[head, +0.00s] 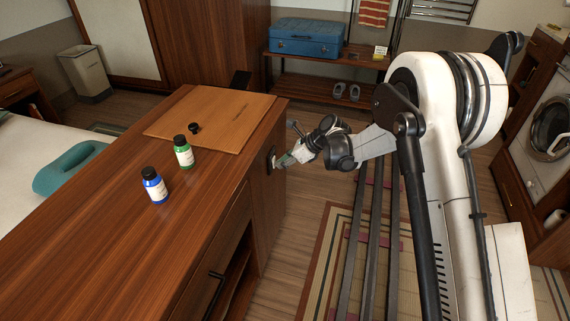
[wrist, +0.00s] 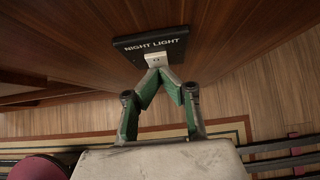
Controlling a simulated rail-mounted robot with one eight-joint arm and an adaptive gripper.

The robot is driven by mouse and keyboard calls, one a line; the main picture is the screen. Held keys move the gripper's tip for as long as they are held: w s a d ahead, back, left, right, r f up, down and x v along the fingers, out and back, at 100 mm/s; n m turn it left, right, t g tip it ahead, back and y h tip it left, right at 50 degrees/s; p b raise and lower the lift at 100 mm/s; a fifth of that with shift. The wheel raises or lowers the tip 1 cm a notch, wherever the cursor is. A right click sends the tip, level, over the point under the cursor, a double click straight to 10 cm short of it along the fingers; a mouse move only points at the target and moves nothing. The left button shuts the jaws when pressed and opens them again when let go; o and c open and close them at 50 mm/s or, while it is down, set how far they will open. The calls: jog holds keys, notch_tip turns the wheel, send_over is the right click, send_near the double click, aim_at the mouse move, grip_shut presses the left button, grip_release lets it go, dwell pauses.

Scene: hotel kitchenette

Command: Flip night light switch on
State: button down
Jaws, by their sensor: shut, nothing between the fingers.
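A dark plate marked NIGHT LIGHT (wrist: 150,46) is fixed to the wooden cabinet side in the wrist view, with a small pale switch (wrist: 156,60) at its lower middle. My gripper (wrist: 164,70) is shut, its green fingers meeting just below the switch. The fingertips appear to touch or nearly touch it; I cannot tell which. In the head view the plate (head: 271,160) shows edge-on at the cabinet's end, and my gripper (head: 282,161) is right beside it. The switch's position is too small to read.
A bench with a blue suitcase (head: 305,38) stands behind. Open floor (head: 295,200) lies beside the cabinet.

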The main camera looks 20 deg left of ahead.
jog(key=shift+a+f+b, duration=0.35)
jog(key=shift+b, duration=0.25)
jog(key=shift+a+r, duration=0.1)
jog(key=shift+r, duration=0.1)
